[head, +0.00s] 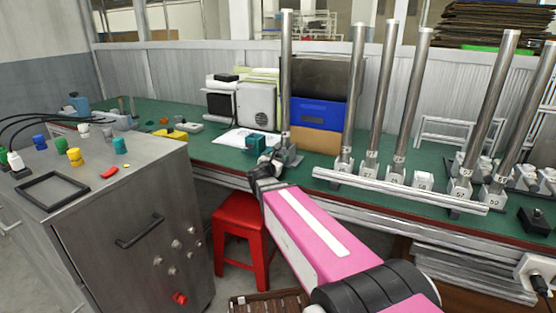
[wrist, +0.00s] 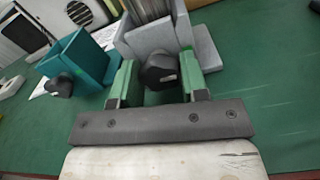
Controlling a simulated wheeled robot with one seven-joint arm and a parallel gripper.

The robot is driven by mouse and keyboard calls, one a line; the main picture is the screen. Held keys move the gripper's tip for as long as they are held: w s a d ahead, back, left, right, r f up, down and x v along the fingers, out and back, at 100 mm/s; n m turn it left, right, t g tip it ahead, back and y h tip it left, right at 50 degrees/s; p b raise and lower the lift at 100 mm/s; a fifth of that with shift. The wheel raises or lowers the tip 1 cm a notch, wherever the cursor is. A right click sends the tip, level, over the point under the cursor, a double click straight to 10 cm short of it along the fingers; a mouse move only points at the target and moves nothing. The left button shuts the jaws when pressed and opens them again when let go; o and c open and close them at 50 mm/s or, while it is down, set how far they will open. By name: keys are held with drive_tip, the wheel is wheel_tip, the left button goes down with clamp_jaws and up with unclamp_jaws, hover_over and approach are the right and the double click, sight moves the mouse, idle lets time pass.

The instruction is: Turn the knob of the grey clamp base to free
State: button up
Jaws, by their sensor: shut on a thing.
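The grey clamp base (head: 291,157) stands on the green bench top with a tall metal rod (head: 287,80) upright in it. In the wrist view the grey clamp base (wrist: 204,45) is straight ahead of my gripper. Its black knob (wrist: 160,72) sits between the two green fingers of my gripper (wrist: 158,66), which is shut on it. In the head view my gripper (head: 268,166) is at the front of the base, and the knob cannot be made out. The knob's setting cannot be read.
A teal clamp base (wrist: 77,57) with its own black knob (wrist: 62,86) stands close on the left. A red stool (head: 240,222) is below the bench edge.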

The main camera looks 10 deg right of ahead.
drive_tip(key=shift+n, duration=0.3)
drive_tip(key=n, duration=0.3)
drive_tip(key=shift+n, duration=2.8)
drive_tip(key=o, duration=0.9)
drive_tip(key=v, duration=1.1)
